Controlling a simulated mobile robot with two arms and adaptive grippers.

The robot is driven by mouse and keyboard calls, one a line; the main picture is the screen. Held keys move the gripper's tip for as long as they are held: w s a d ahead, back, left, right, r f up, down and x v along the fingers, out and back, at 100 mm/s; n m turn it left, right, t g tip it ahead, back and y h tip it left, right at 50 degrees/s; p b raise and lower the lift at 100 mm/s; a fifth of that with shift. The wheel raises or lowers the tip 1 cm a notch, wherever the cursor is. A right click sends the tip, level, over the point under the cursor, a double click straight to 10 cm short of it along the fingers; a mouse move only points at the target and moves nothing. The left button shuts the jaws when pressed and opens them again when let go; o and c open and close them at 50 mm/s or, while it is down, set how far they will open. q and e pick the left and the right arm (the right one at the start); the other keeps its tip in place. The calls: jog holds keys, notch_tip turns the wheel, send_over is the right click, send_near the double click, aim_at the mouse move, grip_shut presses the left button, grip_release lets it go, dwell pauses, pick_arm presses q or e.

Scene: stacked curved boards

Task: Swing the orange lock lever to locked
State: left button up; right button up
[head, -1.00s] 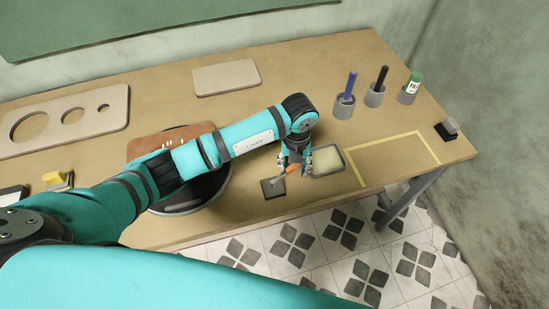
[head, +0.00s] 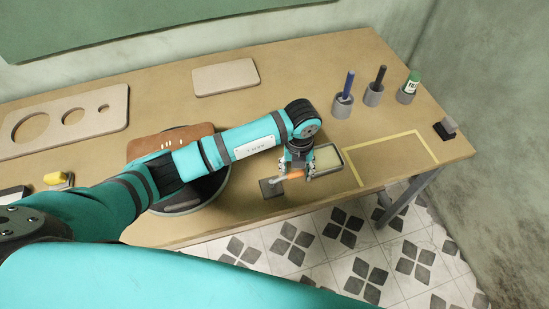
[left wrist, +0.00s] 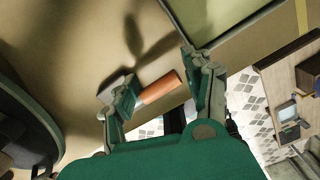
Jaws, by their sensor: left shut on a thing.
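The orange lock lever (head: 296,176) sits on a small dark base plate (head: 267,189) near the table's front edge. In the head view it points right from the plate, partly covered by my left gripper. My left gripper (head: 296,172) reaches down over it and is shut on it. In the left wrist view the orange handle (left wrist: 161,88) lies between the two fingers of the left gripper (left wrist: 160,92). The lever's pivot is hard to make out. My right gripper is not in view.
A shallow tray (head: 327,158) stands close right of the gripper. A round dark turntable (head: 206,193) with a brown board (head: 150,146) lies under my left arm. Several cups with markers stand at the back right. The yellow taped area (head: 395,160) is empty.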

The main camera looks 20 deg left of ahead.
aim_at(293, 175)
pick_arm(q)
jog(key=shift+s+a+r+g+p, duration=0.1)
jog(key=shift+s+r+g+p, duration=0.25)
jog(key=shift+s+r, duration=0.15)
jog(key=r+p, duration=0.1)
jog(key=r, duration=0.2)
jog(key=s+r+p, duration=0.1)
jog(key=r+p, duration=0.1)
jog(key=r, duration=0.1)
jog(key=shift+s+a+p, duration=0.15)
jog(key=shift+a+p, duration=0.05)
jog(key=shift+p, duration=0.1)
jog(key=shift+w+r, duration=0.1)
jog(key=shift+w, duration=0.15)
jog(key=shift+w+d, duration=0.1)
jog(key=shift+w, duration=0.05)
